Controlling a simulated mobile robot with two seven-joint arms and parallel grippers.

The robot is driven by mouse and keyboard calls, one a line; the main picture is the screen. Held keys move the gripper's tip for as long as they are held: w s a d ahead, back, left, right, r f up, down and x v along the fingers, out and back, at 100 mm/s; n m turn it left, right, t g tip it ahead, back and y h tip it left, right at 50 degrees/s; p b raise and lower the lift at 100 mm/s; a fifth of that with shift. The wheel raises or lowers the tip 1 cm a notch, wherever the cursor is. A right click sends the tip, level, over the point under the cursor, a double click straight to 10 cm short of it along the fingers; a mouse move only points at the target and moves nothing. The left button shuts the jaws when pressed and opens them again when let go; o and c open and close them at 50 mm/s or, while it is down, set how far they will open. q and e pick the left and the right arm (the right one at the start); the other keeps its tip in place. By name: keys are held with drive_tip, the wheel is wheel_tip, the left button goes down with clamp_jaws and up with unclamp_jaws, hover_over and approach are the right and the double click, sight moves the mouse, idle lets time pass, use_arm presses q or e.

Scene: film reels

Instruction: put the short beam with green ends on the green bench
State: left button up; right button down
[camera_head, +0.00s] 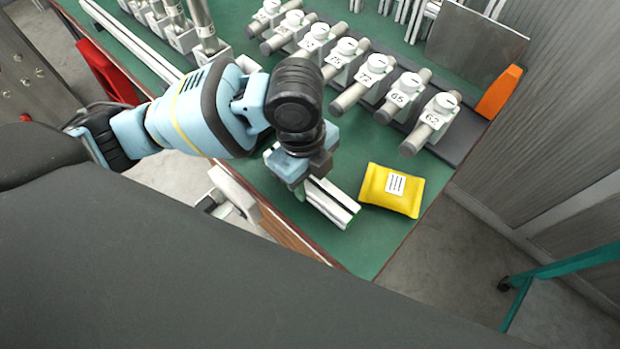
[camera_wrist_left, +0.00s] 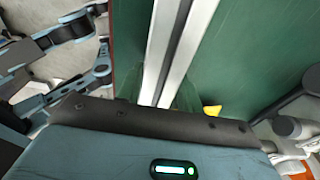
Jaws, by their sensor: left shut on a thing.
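My left gripper (camera_head: 304,186) is shut on a short white beam (camera_head: 332,204) over the front part of the green bench (camera_head: 368,254). A bit of green shows at the beam's near end. In the left wrist view the grooved beam (camera_wrist_left: 178,40) runs away from my gripper over the green top. My wrist hides part of the beam in the head view. I cannot tell whether the beam touches the bench. My right gripper is not in view.
A yellow pouch (camera_head: 392,190) lies just right of the beam. Behind are numbered cylindrical fixtures (camera_head: 372,72) in a row, a metal plate (camera_head: 476,40) and an orange block (camera_head: 498,92). Long white rails (camera_head: 140,42) lie at the left. The bench's near edge is close to the beam.

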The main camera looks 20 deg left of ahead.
use_arm(q)
drive_tip(key=shift+f, duration=0.45)
drive_tip(key=o, duration=1.2)
drive_tip(key=shift+f, duration=0.15)
drive_tip(key=r, duration=0.3)
drive_tip(key=r+p, duration=0.1)
drive_tip(key=r, duration=0.3)
drive_tip(key=a+r+p, duration=0.1)
drive_tip(key=r, duration=0.3)
drive_tip(key=shift+w+a+r, duration=0.1)
drive_tip(key=shift+w, duration=0.15)
drive_tip(key=shift+a+r, duration=0.1)
drive_tip(key=shift+r, duration=0.4)
